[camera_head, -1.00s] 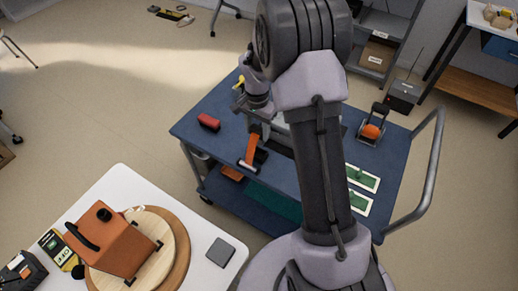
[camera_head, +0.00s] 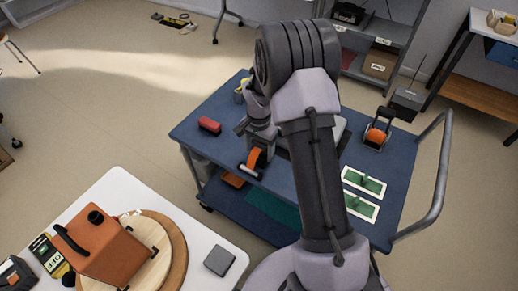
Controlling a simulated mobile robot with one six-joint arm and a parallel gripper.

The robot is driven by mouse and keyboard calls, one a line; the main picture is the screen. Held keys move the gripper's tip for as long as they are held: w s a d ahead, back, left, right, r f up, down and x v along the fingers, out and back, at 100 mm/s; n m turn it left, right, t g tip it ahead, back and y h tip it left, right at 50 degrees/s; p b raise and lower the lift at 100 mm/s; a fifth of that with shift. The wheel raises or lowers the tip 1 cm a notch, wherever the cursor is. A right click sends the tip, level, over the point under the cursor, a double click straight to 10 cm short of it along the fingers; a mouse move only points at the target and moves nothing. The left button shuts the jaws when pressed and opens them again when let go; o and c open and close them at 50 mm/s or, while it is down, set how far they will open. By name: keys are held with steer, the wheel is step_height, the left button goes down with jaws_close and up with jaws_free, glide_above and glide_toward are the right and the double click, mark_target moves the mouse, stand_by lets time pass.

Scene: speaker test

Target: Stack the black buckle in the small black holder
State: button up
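My gripper (camera_head: 259,136) is over the left part of the blue cart top, just behind an orange and black item (camera_head: 254,161) at the cart's near edge. My arm partly hides it, and its fingers are too small to read. I cannot make out with certainty which thing is the black buckle. A small black frame with an orange roll (camera_head: 377,136) stands at the cart's back right. A dark grey square block (camera_head: 219,260) lies on the white table; I cannot tell whether any of these is the holder.
The blue cart (camera_head: 205,152) also bears a red block (camera_head: 209,125) and two green-and-white cards (camera_head: 363,182). A metal handle (camera_head: 437,190) rises at its right. The white table (camera_head: 120,188) holds an orange box (camera_head: 108,250) on a round wooden board. Open floor lies to the left.

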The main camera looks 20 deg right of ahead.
step_height(320, 180, up, 13)
steer(key=p, duration=0.6)
step_height(320, 180, up, 9)
steer(key=n+t, duration=0.1)
glide_above(259, 148)
steer(key=s+a, duration=0.3)
steer(key=s+a+r+n+t, duration=0.2)
steer(key=s+a+r+n, duration=0.1)
steer(key=s+a+r, duration=0.45)
steer(key=s+a+r+n+t+y, duration=0.1)
steer(key=s+a+r, duration=0.1)
steer(key=s, duration=0.5)
steer(key=s+a+r+n+t+y, duration=0.1)
steer(key=s+r+n, duration=0.1)
steer(key=s, duration=0.5)
steer(key=shift+s+a+r+t, duration=0.35)
steer(key=shift+r+t, duration=0.05)
